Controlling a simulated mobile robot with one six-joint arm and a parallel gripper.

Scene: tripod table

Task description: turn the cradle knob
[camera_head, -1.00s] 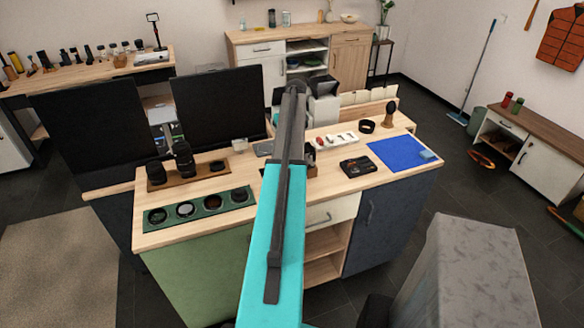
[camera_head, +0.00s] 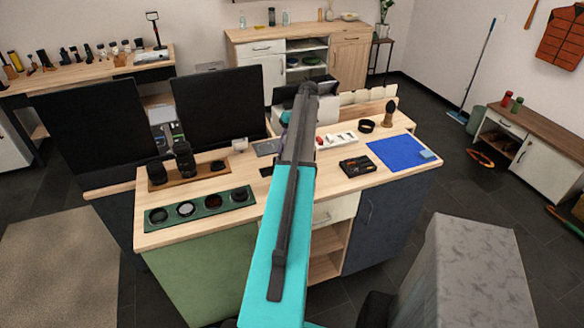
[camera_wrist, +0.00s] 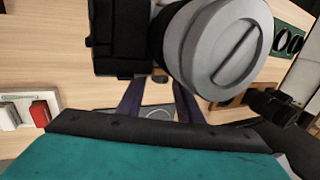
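In the wrist view, a large round grey part (camera_wrist: 222,50) with a dark straight line across its face fills the upper right. It sits beside a blocky black device (camera_wrist: 120,38). A small dark stub (camera_wrist: 160,76) shows under the device, between my fingertips. I cannot tell for certain which part is the cradle knob. My gripper (camera_wrist: 159,84) has its two purple fingers apart, with a gap between them and nothing clearly held. The tips are close to the device's lower edge in the picture; contact cannot be told. In the head view my arm hides most of this area.
The wooden table (camera_head: 215,187) carries a green lens tray (camera_head: 200,206), a brown board (camera_head: 188,174) with lenses, a black case (camera_head: 355,167) and a blue mat (camera_head: 395,153). Two dark monitors (camera_head: 218,108) stand to the left. A grey pad (camera_head: 266,147) lies near the arm.

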